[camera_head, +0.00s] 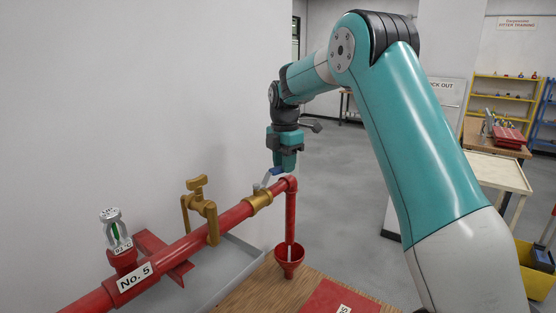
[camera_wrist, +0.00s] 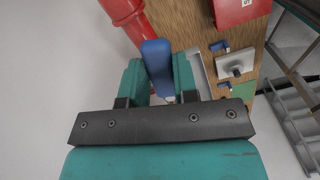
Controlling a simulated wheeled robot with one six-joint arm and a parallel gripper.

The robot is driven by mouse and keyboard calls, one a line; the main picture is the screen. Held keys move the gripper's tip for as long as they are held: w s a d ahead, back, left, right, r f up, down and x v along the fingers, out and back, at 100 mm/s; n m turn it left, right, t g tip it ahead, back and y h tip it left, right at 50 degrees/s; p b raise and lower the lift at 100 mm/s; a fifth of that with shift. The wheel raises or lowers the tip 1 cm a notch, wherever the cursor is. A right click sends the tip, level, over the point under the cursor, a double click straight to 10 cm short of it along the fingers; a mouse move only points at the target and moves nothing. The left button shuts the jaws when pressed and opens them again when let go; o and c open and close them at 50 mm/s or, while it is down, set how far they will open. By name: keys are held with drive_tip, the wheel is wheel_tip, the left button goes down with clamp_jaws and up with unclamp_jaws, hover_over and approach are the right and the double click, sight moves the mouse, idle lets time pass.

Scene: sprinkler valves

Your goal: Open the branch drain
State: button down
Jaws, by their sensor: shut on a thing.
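The branch drain valve (camera_head: 259,200) is a brass body near the end of the red pipe (camera_head: 233,217). Its grey lever rises from the body up and to the right and ends in a blue grip (camera_head: 276,171). My gripper (camera_head: 286,166) is above the pipe end, with its jaws at the blue grip. In the wrist view, the blue grip (camera_wrist: 157,62) stands between the teal jaws of my gripper (camera_wrist: 160,82), which is shut on it. The valve body is not clear in the wrist view. Past the valve, the pipe turns down to a red funnel (camera_head: 289,262).
A brass valve (camera_head: 200,205) and a glass-bulb sprinkler head (camera_head: 114,230) sit further left on the pipe, by a "No. 5" label. A grey tray (camera_head: 240,262) lies below. A wooden bench (camera_head: 262,294) holds a red item (camera_head: 335,300). The wall is close behind.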

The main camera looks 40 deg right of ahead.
drive_tip(key=shift+w+a+n+p, duration=0.2)
drive_tip(key=shift+w+n+p, duration=0.25)
drive_tip(key=shift+w+n, duration=0.3)
drive_tip(key=shift+w+a+n+p, duration=0.15)
drive_tip(key=shift+w+n+p, duration=0.35)
drive_tip(key=shift+n, duration=0.35)
drive_tip(key=shift+w, duration=0.1)
drive_tip(key=c, duration=0.9)
unclamp_jaws()
drive_tip(key=shift+r, duration=0.1)
drive_tip(key=shift+r+b, duration=0.3)
wheel_tip(320, 180, up, 17)
drive_tip(key=shift+f, duration=0.2)
